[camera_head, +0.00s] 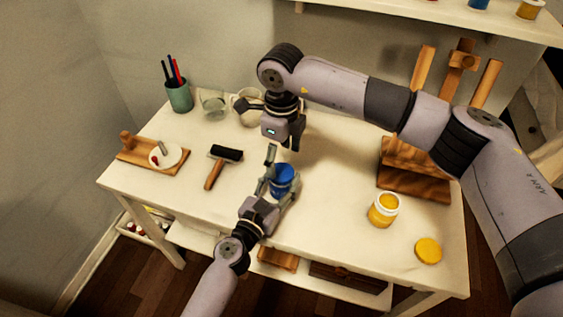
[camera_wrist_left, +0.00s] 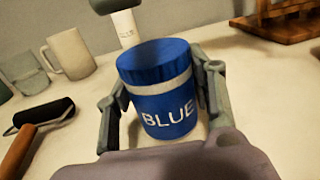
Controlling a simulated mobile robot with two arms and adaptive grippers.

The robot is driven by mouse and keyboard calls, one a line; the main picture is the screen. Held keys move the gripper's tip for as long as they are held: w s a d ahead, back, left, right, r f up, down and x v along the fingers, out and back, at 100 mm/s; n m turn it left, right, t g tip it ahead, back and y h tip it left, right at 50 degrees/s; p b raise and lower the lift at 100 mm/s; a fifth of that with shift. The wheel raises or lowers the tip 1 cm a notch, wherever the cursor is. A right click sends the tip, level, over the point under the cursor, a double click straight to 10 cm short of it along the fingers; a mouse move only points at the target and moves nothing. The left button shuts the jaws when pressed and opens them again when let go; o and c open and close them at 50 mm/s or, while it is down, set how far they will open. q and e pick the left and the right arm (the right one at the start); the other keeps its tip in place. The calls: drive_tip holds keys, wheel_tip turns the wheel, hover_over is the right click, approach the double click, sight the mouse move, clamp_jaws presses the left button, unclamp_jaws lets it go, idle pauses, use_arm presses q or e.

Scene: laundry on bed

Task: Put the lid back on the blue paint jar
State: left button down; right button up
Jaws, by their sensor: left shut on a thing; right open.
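The blue paint jar (camera_head: 283,181) stands upright on the white table near its front middle. In the left wrist view the jar (camera_wrist_left: 168,108) has a "BLUE" label, and a blue lid (camera_wrist_left: 153,58) sits level on its top, with a white band below. My left gripper (camera_head: 280,172) is shut around the jar, one finger on each side. My right gripper (camera_head: 272,124) is open and empty, behind the jar and above the table.
An open yellow paint jar (camera_head: 383,210) and its yellow lid (camera_head: 428,250) are at right. A brayer (camera_head: 219,164), palette board (camera_head: 152,155), brush cup (camera_head: 179,95), glass (camera_head: 213,104) and mug (camera_head: 247,108) are at left and back. A wooden easel (camera_head: 412,180) stands back right.

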sight(281, 172)
drive_tip(key=shift+r, duration=0.15)
drive_tip(key=shift+c, duration=0.4)
drive_tip(key=shift+r+n, duration=0.55)
drive_tip(key=shift+n, duration=0.55)
wheel_tip(281, 172, up, 2)
drive_tip(key=n, duration=0.4)
drive_tip(key=shift+r, duration=0.1)
drive_tip(key=shift+f, duration=4.05)
